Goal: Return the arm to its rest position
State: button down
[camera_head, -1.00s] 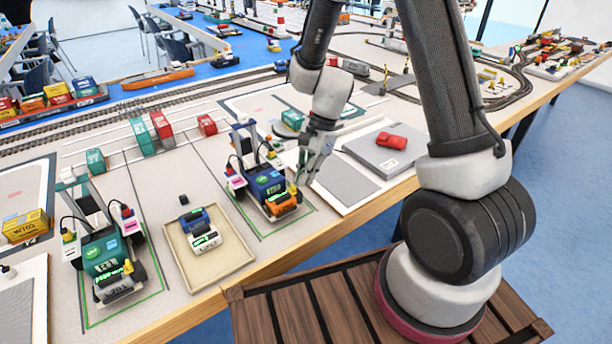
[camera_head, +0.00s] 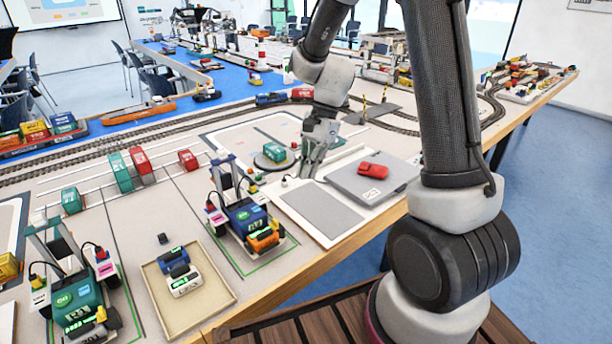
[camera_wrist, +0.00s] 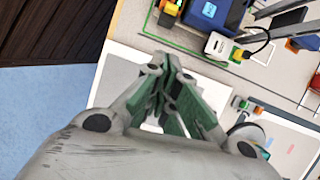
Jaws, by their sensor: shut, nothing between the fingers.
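My gripper (camera_head: 312,165) is shut and empty. In the head view it hangs above the table near the white board with the grey pad (camera_head: 322,210). In the wrist view my gripper (camera_wrist: 178,95) shows its green-sided fingers close together over the white and grey board (camera_wrist: 125,75), with nothing between them. My arm reaches out from the wooden platform on the right and bends down to the gripper.
A blue gantry crane (camera_head: 243,215) with an orange block stands left of my gripper. A green crane (camera_head: 78,290) is further left. A tan tray (camera_head: 152,275) holds blue and white blocks. A red car (camera_head: 373,170) sits on a grey box (camera_head: 350,184). Open floor lies right.

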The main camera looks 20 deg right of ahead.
dwell(0.4)
jog(key=s+d+r+n+t+h, duration=0.2)
jog(key=s+d+r+n, duration=0.3)
jog(key=s+r, duration=0.3)
jog(key=s+d+r+n+t+h, duration=0.2)
jog(key=s+d+r+n+t, duration=0.2)
jog(key=s, duration=0.8)
notch_tip(320, 180, up, 6)
jog(key=d+n, duration=0.2)
jog(key=n, duration=0.2)
jog(key=shift+s+f, duration=0.2)
jog(key=shift+f, duration=0.05)
